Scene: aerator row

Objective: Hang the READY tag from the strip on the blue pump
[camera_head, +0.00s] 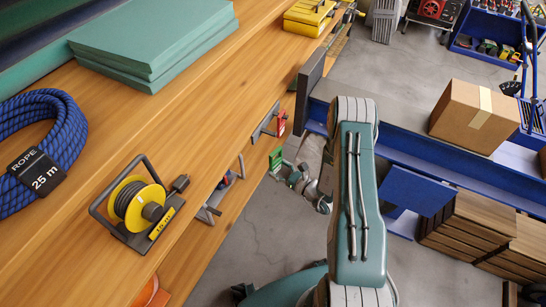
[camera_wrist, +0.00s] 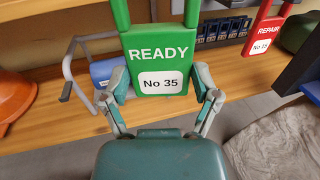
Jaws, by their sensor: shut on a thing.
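The green READY tag (camera_wrist: 158,60), marked No 35, is upright between the two fingers of my gripper (camera_wrist: 161,85) in the wrist view. My gripper is shut on its sides. The tag also shows as a small green piece (camera_head: 276,160) at the end of my arm in the head view, just off the bench edge. A blue body (camera_wrist: 103,73), apparently the blue pump, is partly hidden behind the tag and left finger.
A red REPAIR tag (camera_wrist: 264,29) hangs to the right in the wrist view. An orange rounded thing (camera_wrist: 14,95) lies at the left. The wooden bench (camera_head: 185,125) holds a yellow cable reel (camera_head: 138,205) and coiled blue rope (camera_head: 45,135). Open floor (camera_head: 245,225) lies beside the bench.

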